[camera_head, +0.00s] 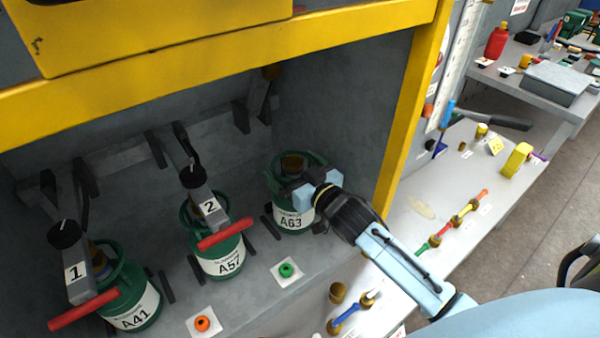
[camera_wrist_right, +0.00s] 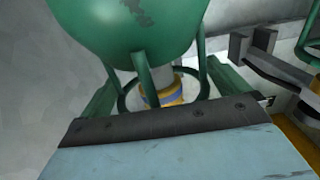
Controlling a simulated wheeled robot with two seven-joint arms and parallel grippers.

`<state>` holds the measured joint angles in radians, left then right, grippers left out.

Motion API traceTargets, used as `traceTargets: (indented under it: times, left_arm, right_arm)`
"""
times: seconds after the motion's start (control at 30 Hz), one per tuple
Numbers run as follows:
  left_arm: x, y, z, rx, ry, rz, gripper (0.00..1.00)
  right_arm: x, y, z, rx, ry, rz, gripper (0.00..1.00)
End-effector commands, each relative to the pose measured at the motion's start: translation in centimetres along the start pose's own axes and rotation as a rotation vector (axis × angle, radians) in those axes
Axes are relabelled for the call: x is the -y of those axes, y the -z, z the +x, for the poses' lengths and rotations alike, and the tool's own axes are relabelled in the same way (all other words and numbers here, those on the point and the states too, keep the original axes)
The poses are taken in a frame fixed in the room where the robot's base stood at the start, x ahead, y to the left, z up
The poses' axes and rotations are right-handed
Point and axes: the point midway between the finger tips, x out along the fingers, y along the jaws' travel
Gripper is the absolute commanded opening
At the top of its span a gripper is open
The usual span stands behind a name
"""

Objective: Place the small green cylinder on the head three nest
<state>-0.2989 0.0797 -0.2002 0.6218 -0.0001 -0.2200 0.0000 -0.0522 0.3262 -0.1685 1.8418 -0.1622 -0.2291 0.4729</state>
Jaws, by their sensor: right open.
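The small green cylinder (camera_head: 291,217), labelled A63, stands upright at the right end of the row inside the yellow-framed bay. Its brass valve also shows in the right wrist view, with the green body (camera_wrist_right: 130,30) at the top of that picture. My right gripper (camera_head: 304,194) is at the cylinder's top on its right side, close to the collar. Its jaws are open; I cannot tell whether they touch the collar. A dark rail (camera_head: 271,228) lies left of the cylinder's foot. No head marked 3 is readable; the nest is largely hidden. My left gripper is out of view.
Green cylinders A41 (camera_head: 134,305) and A57 (camera_head: 224,264) stand under heads 1 (camera_head: 75,272) and 2 (camera_head: 209,207), which have red handles. The yellow post (camera_head: 410,105) is close behind my right arm. Orange (camera_head: 202,323) and green (camera_head: 286,270) rings lie in front.

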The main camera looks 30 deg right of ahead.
Motion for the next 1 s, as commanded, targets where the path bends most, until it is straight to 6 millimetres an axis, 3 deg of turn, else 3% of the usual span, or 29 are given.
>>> traceTargets:
  times: [0.17,0.6,0.8,1.0]
  left_arm:
    - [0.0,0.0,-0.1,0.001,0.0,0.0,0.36]
    - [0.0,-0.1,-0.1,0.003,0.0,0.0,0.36]
    - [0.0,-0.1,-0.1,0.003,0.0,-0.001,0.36]
    - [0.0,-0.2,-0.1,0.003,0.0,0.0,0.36]
  right_arm:
    - [0.0,0.0,-1.6,0.001,0.001,0.0,1.0]
    - [0.0,0.0,-9.7,0.002,0.0,0.0,1.0]
    - [0.0,0.1,-11.5,0.0,0.0,0.0,1.0]
    - [0.0,0.1,-12.0,-0.001,0.0,-0.001,1.0]
